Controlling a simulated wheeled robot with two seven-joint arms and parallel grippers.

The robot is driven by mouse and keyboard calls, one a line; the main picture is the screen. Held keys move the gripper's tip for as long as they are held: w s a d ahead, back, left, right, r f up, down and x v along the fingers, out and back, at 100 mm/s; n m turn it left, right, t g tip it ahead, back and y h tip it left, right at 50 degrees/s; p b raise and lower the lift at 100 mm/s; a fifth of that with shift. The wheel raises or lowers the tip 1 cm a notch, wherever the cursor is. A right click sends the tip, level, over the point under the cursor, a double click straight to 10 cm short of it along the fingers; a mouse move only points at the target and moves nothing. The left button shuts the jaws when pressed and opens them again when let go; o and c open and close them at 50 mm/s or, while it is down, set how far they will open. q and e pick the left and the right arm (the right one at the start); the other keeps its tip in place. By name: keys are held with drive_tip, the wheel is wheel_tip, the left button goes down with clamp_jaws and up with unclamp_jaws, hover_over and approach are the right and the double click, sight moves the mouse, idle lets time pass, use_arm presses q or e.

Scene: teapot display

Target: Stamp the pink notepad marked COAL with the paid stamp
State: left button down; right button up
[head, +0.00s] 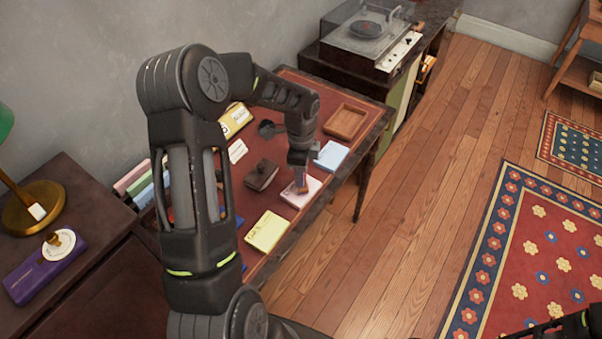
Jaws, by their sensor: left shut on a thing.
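The pink notepad (291,199) lies near the front edge of the red-topped desk, between a yellow notepad (267,232) and a light blue notepad (331,155). Its marking is too small to read. My left gripper (300,175) points down over the pink notepad and is shut on a small stamp (301,187). The stamp is mostly hidden by the gripper. Its lower end is at or just above the pad; I cannot tell whether it touches. Its label is not visible. My right gripper is out of view; only part of that arm shows at the bottom right.
A dark brown block-like object (262,175) lies left of the pink notepad. A wooden tray (346,122) sits at the desk's far right corner. A record player (370,30) stands beyond. A side table with a lamp (40,205) is at left.

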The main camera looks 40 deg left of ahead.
use_arm(q)
drive_tip(key=shift+f+b, duration=0.4)
drive_tip(key=shift+f, duration=0.15)
idle(1.4)
drive_tip(key=shift+r, duration=0.1)
drive_tip(key=shift+r+p, duration=2.5)
drive_tip(key=shift+r, duration=1)
